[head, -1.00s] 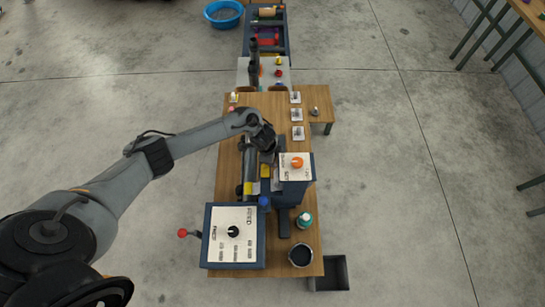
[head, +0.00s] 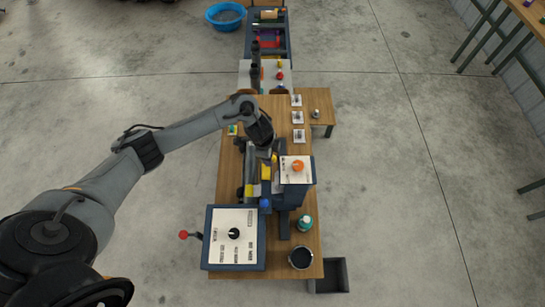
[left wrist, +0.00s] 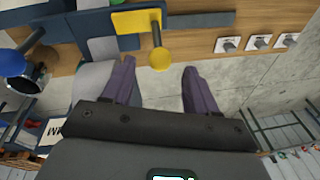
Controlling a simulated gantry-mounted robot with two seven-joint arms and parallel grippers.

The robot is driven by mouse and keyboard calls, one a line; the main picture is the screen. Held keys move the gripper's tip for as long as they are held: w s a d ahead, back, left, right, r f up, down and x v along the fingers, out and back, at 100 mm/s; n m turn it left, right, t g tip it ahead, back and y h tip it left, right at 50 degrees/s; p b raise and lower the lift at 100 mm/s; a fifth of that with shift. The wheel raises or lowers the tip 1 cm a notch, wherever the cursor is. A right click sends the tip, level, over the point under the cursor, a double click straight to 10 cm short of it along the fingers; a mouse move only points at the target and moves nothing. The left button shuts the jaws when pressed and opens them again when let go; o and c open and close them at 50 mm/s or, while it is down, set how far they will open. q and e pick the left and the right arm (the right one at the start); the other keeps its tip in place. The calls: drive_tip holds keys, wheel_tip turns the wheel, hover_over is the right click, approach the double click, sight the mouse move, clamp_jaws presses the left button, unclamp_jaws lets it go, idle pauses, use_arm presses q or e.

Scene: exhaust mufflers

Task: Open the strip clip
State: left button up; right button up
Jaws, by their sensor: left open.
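A yellow plate (left wrist: 128,22) with a dark rod ending in a yellow ball (left wrist: 160,59) shows in the left wrist view. It looks like the clip's lever, though I cannot be sure. In the head view a yellow part (head: 266,173) sits on the dark fixture beside the grey cylinder (head: 250,163). My left gripper (left wrist: 158,78) is open and empty, and the yellow ball appears between and just beyond its fingertips. In the head view the left gripper (head: 262,146) is over the far end of the fixture, its fingers mostly hidden. My right gripper is not in view.
A blue ball knob (head: 265,203) is near the yellow part. A box with an orange knob (head: 298,165) stands close on the right. A larger control box (head: 234,250) is at the front. Several white switch plates (head: 298,117) line the table's right edge.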

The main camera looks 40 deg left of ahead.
use_arm(q)
drive_tip(key=shift+v, duration=1.8)
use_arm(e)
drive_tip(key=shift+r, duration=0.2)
use_arm(q)
drive_tip(key=shift+c, duration=0.3)
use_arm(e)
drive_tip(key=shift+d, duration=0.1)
